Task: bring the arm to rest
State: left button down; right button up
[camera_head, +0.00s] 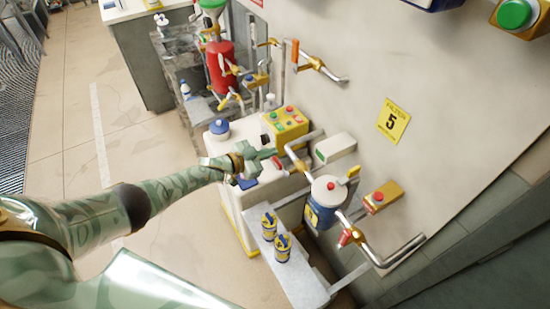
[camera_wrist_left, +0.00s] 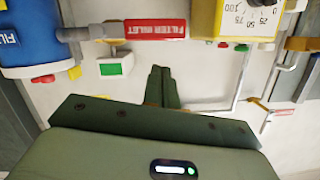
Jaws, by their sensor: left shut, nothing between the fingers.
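My left arm comes in from the left in the head view, patterned green and white. Its left gripper (camera_head: 262,156) is in front of the white wall unit, near a brass valve (camera_head: 290,150) on the pipe. In the left wrist view the two green fingers (camera_wrist_left: 162,82) are together with nothing between them. Beyond them is a pipe with a red "FILTER INLET" label (camera_wrist_left: 155,28). The fingers look apart from the pipe, though the exact gap is hard to judge. My right gripper is in neither view.
A blue-and-white filter canister (camera_head: 325,200) hangs on the pipe at right. Two cans (camera_head: 283,248) stand on a grey shelf (camera_head: 300,283) below. A yellow button box (camera_head: 287,125) and a red tank (camera_head: 220,66) are farther back. The floor at left is clear.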

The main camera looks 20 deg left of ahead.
pick_arm(q)
jog(key=r+p+v, duration=0.1)
jog(key=p+v, duration=0.2)
jog(key=v, duration=0.7)
jog(key=shift+w+a+r, duration=0.2)
jog(key=shift+w+r, duration=0.05)
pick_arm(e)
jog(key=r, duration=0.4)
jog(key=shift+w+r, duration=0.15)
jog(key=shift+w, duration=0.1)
pick_arm(q)
jog(key=shift+a, duration=0.1)
